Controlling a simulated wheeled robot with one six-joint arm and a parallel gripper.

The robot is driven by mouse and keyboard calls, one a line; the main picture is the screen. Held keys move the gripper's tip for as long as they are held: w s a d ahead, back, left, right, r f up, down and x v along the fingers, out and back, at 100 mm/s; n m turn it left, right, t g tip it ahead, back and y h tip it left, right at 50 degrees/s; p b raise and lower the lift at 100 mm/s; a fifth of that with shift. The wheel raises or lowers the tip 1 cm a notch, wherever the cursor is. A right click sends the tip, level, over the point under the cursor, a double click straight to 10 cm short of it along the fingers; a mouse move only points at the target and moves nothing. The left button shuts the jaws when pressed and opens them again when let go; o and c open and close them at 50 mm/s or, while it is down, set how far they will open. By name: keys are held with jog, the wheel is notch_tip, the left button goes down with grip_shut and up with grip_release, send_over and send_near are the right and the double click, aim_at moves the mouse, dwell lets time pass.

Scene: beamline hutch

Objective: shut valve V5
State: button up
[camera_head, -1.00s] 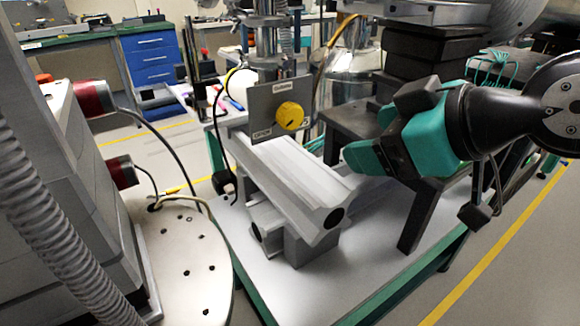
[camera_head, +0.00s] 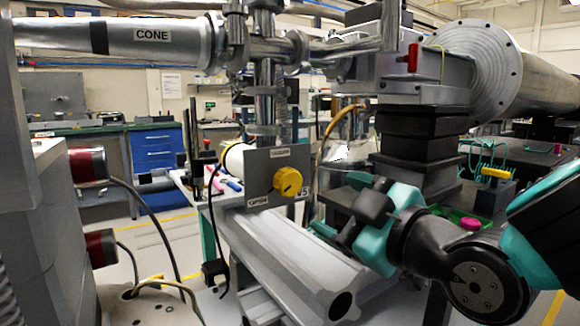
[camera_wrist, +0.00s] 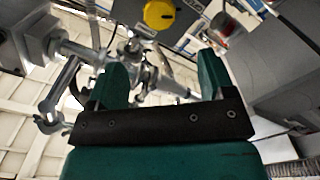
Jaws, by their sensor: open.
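A yellow knob (camera_head: 287,181) sits on a grey plate (camera_head: 262,170) on a vertical metal pipe. A label reading "V5", partly hidden, shows beside the plate's lower right. Small labels sit at the plate's top right and lower left, too small to read surely. In the wrist view the knob (camera_wrist: 159,14) is at the top, beyond the fingertips. My gripper (camera_head: 352,205) is to the right of the knob, slightly lower, and apart from it. In the wrist view my gripper (camera_wrist: 160,72) has its two green fingers wide apart with nothing between them.
A grey rail (camera_head: 300,265) runs below the plate. A pipe marked "CONE" (camera_head: 150,35) crosses the upper left. A red handle (camera_head: 413,57) and a large flanged cylinder (camera_head: 480,62) are at upper right. Red-capped parts (camera_head: 88,165) stand at left.

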aim_at(292, 181)
jog(key=p+x, duration=0.5)
jog(key=p, duration=0.2)
jog(key=p+x, duration=0.6)
jog(key=p, duration=0.2)
jog(key=shift+w+a+r, duration=0.1)
jog(key=shift+r, duration=0.15)
jog(key=shift+w+a+f+p, duration=0.3)
jog(key=shift+w+a+p, duration=0.25)
jog(key=shift+w+p, duration=0.35)
jog(key=c, duration=0.9)
